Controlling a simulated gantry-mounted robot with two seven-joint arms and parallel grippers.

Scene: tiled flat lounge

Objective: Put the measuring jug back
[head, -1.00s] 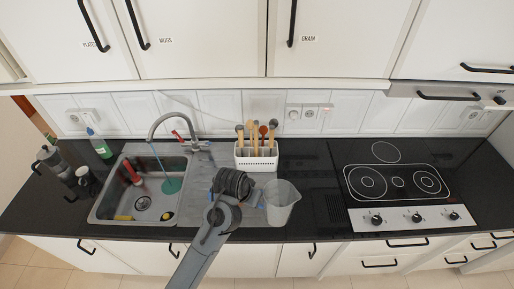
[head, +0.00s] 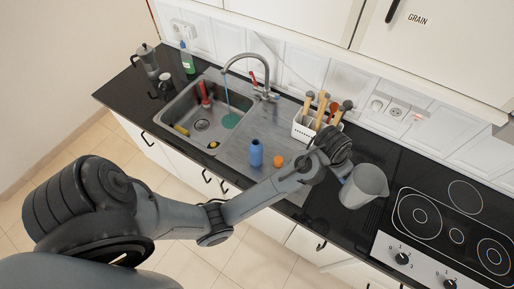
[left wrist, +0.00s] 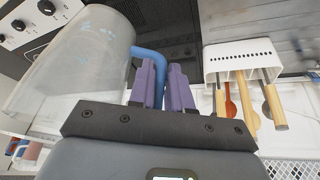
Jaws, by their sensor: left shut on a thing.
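The measuring jug (head: 364,187) is a clear, greyish jug with a blue handle. It is upright at the counter's front, between the sink's draining board and the hob; I cannot tell whether its base touches the counter. My left gripper (head: 346,168) is at its left side. In the left wrist view the jug (left wrist: 75,70) fills the upper left, and the purple fingers of my left gripper (left wrist: 163,82) are shut on its blue handle (left wrist: 148,56). My right gripper is in neither view.
A white utensil holder (head: 305,128) stands behind the jug. A blue bottle (head: 255,153) and an orange object (head: 278,161) stand on the draining board by my forearm. The hob (head: 455,232) is to the right, the sink (head: 205,118) to the left. A cupboard is labelled GRAIN (head: 440,75).

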